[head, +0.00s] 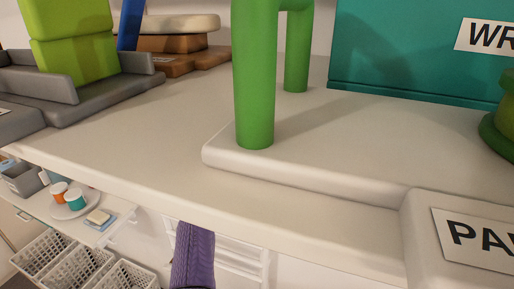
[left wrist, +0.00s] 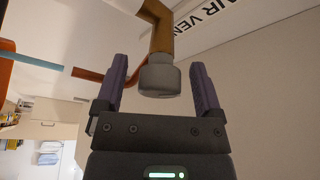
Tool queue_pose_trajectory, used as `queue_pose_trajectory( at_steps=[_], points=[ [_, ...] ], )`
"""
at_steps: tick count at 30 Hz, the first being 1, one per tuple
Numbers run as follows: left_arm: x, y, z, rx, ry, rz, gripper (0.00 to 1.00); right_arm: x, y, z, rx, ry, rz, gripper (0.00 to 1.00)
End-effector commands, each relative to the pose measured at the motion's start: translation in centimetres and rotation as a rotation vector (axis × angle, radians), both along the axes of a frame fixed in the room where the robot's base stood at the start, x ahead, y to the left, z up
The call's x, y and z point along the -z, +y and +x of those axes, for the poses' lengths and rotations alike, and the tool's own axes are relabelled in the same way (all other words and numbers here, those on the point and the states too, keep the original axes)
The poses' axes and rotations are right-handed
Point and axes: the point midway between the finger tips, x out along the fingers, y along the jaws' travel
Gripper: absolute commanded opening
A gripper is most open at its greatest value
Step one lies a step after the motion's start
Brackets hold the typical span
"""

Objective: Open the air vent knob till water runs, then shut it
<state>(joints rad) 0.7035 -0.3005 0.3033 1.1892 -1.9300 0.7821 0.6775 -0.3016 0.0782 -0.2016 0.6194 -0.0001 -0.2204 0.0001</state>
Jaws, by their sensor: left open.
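In the left wrist view a grey round knob (left wrist: 159,78) sits at the end of a brown bent pipe (left wrist: 161,30). My left gripper (left wrist: 158,75) is open, with its two purple ribbed fingers on either side of the knob. Gaps show between the knob and both fingers. A white label (left wrist: 222,12) reading "AIR VEN", cut off by the frame edge, is at the upper right. No water shows. My right gripper is not seen.
A pale worktop (head: 170,135) crosses the head view. On it stand a green pipe (head: 254,90), a teal box (head: 410,60) and green blocks (head: 75,45) in a grey tray.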

Motion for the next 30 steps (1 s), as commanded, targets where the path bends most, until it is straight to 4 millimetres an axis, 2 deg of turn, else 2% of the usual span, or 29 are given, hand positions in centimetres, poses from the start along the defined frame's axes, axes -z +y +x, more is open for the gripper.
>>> queue_pose_trajectory(
  at_steps=[5, 17, 23, 30],
  points=[
    [0.0, 0.0, 0.0, 0.0, 0.0, 0.0, 0.85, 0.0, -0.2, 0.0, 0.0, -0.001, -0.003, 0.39],
    [0.0, 0.0, 0.0, -0.001, 0.001, 0.0, 0.0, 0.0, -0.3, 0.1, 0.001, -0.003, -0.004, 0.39],
    [0.0, 0.0, 0.0, 0.0, -0.002, 0.009, 0.0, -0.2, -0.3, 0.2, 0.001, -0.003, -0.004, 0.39],
    [-0.1, 0.1, 0.0, 0.0, -0.026, 0.098, 0.0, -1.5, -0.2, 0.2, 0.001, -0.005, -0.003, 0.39]
  ],
)
